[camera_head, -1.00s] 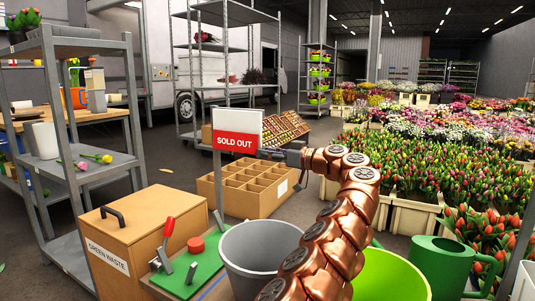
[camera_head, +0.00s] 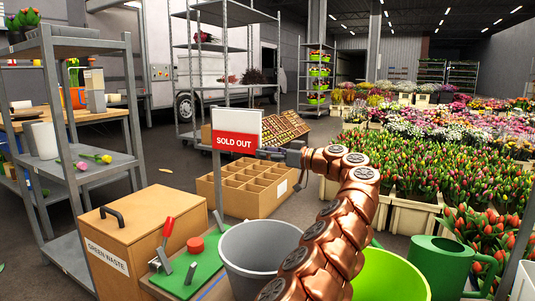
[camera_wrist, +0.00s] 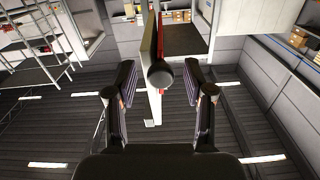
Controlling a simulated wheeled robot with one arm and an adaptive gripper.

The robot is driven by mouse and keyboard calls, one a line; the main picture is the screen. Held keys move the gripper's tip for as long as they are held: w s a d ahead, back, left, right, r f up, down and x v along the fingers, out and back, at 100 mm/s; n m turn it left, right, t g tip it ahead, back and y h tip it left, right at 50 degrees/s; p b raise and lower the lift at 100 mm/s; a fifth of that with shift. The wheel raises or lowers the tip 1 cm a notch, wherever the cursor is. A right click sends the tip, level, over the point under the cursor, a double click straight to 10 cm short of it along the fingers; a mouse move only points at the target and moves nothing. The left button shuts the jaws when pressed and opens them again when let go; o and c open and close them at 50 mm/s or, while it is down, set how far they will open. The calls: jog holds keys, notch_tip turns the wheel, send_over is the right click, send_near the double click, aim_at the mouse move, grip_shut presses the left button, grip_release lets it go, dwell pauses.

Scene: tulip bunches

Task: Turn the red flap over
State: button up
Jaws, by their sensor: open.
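The red flap (camera_head: 236,142) with white "SOLD OUT" lettering hangs on the lower part of an upright sign. A white panel (camera_head: 237,122) shows above it. In the wrist view the sign is nearly edge-on, with a thin red strip (camera_wrist: 160,25) beside a pale board (camera_wrist: 147,50). A round grey knob (camera_wrist: 160,75) faces the wrist camera. My gripper (camera_wrist: 160,82) is open, one finger on each side of the knob and sign edge, with gaps visible. In the head view my gripper (camera_head: 268,153) is at the flap's right edge; its fingertips are hard to make out.
Below stand a green-waste box (camera_head: 135,235), a green board with a red-handled lever (camera_head: 190,268), a grey bucket (camera_head: 255,255) and a lime bucket (camera_head: 388,277). A divided wooden crate (camera_head: 250,188) sits behind. A metal shelf (camera_head: 80,165) stands left; tulips (camera_head: 420,170) fill the right.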

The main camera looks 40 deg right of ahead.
jog(key=v, duration=1.2)
jog(key=shift+w+a+r, duration=0.1)
dwell(0.4)
